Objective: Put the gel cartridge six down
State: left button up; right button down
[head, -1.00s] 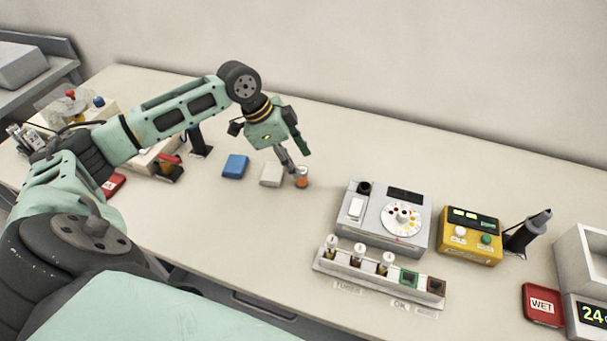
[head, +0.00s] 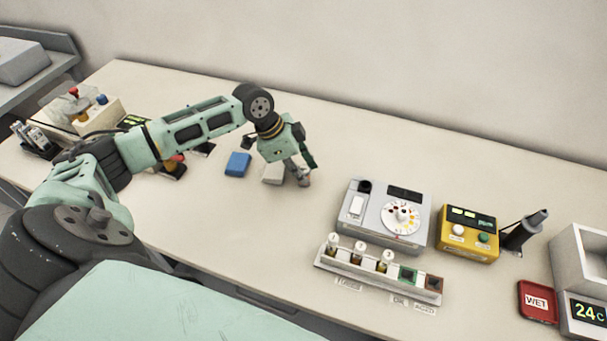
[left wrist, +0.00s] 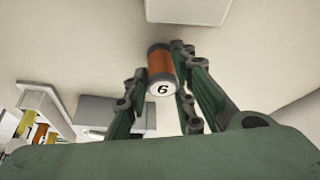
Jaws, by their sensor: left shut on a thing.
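The gel cartridge six is an orange cylinder (left wrist: 160,66) with dark ends and a white face marked 6. In the left wrist view it sits between the fingertips of my left gripper (left wrist: 163,78), which is shut on it. My right gripper is not in view.
Right of the gripper stand a grey machine with a dial (head: 382,218), a rack with several vials (head: 378,273), a yellow box (head: 468,236) and a red WET tray (head: 538,302). The table in front of the gripper is clear.

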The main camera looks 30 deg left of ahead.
aim_at(308, 169)
pick_arm(q)
grip_shut()
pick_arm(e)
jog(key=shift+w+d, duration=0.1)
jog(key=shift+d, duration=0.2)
pick_arm(q)
jog(key=shift+r, duration=0.1)
